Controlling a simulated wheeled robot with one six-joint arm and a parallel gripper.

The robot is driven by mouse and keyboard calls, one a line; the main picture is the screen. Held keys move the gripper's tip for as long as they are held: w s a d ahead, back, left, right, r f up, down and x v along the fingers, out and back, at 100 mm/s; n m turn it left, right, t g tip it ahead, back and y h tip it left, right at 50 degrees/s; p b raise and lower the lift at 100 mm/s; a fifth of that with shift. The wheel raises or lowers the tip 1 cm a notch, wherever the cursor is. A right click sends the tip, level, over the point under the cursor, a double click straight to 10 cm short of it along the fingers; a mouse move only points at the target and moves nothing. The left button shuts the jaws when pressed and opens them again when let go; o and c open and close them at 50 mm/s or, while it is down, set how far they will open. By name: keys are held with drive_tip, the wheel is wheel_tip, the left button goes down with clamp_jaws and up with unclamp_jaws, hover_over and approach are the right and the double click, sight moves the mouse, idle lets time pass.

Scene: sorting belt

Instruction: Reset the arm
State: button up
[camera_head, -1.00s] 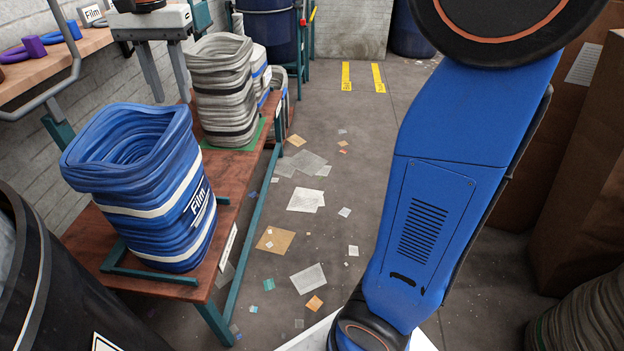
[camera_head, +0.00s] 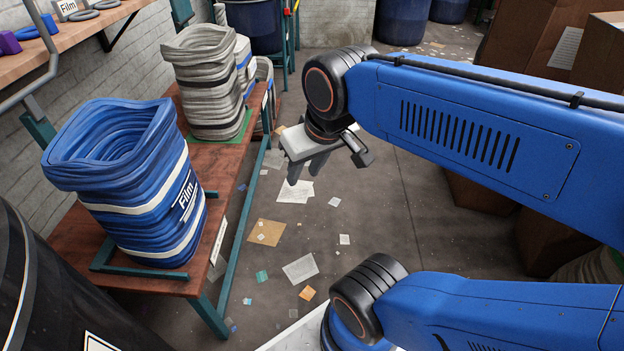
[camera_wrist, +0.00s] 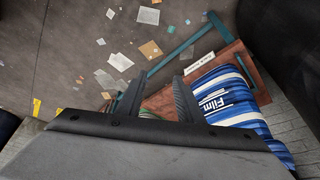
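My gripper (camera_head: 308,166) hangs in the air at the end of my blue arm, right of the low wooden bench and above the littered floor. In the wrist view my gripper (camera_wrist: 157,98) shows its two dark fingers apart with nothing between them. The blue striped bag marked Film (camera_head: 140,200) stands upright in a green frame on the near end of the bench (camera_head: 70,240). In the wrist view the blue bag (camera_wrist: 225,105) lies to the right of the fingers, apart from them.
Grey bags (camera_head: 205,85) stand on the far part of the bench. A black bin (camera_head: 40,290) is at the front left. Brown boxes (camera_head: 535,40) stand at the right. Paper scraps (camera_head: 300,269) lie on the floor, which is otherwise clear in the middle.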

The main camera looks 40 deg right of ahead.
drive_tip(key=shift+s+d+f, duration=0.2)
drive_tip(key=shift+s+f, duration=0.2)
drive_tip(key=shift+f, duration=0.15)
drive_tip(key=shift+s+d+f, duration=0.15)
drive_tip(key=shift+s+f, duration=0.25)
drive_tip(key=shift+f, duration=0.1)
idle(0.6)
